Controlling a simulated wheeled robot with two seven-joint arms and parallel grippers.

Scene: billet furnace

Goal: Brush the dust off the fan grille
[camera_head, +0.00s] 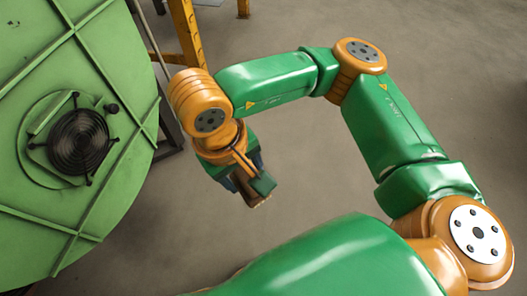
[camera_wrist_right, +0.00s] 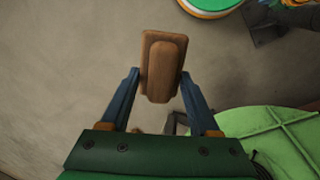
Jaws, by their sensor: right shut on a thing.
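The fan grille (camera_head: 78,142) is a round dark spiral guard set in a green round panel at the left of the head view. My right gripper (camera_head: 243,182) is to the right of the grille, apart from it, pointing down over the floor. In the right wrist view my right gripper (camera_wrist_right: 160,78) is shut on a brown wooden brush (camera_wrist_right: 162,68), held between its two blue fingers. A brown bit of the brush (camera_head: 258,201) shows in the head view, mostly hidden by the gripper. No bristles show clearly. My left gripper is not in view.
The green ribbed furnace face (camera_head: 35,215) fills the left of the head view; a green ribbed surface (camera_wrist_right: 275,135) shows at lower right in the wrist view. A yellow post (camera_head: 187,35) stands behind the arm. The grey floor (camera_head: 290,150) around the gripper is clear.

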